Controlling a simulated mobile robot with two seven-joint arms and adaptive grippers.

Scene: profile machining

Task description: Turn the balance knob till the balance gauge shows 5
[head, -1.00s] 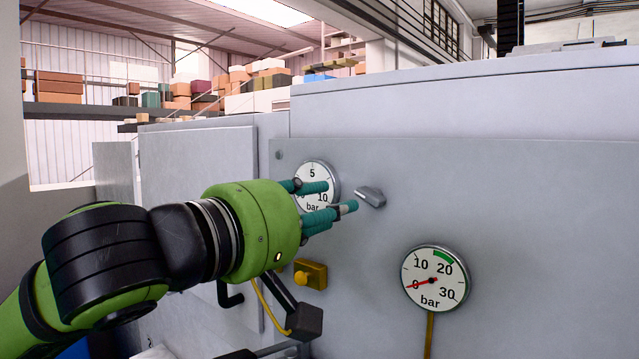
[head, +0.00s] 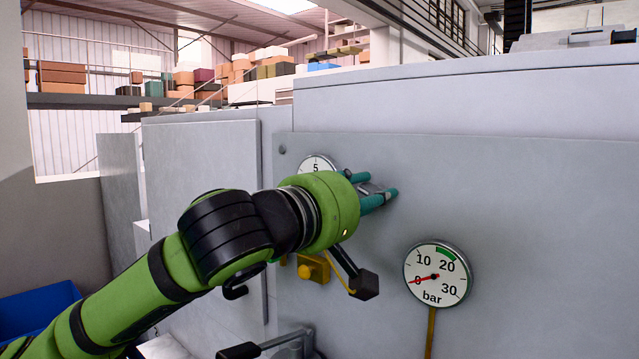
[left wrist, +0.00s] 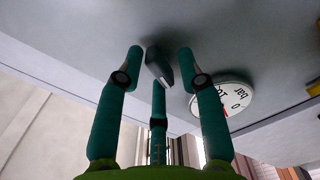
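A small grey knob (head: 368,187) sits on the machine's grey front panel, partly hidden by my left gripper (head: 380,184). In the left wrist view the knob (left wrist: 158,66) lies between the spread teal fingers of my left gripper (left wrist: 160,68), with gaps visible at its sides. That gripper is open. A white bar gauge (head: 316,161) is just left of the knob; its top with the 5 shows, the rest is hidden. In the left wrist view this gauge (left wrist: 222,92) appears turned over, with a red needle part; its reading is unclear. My right gripper is not in view.
A second bar gauge (head: 436,275), marked to 30 with a green band, is lower right, its red needle near 0. A yellow fitting (head: 313,268) is below my left gripper. A black-handled lever (head: 240,350) stands low. A blue bin (head: 40,312) is at left.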

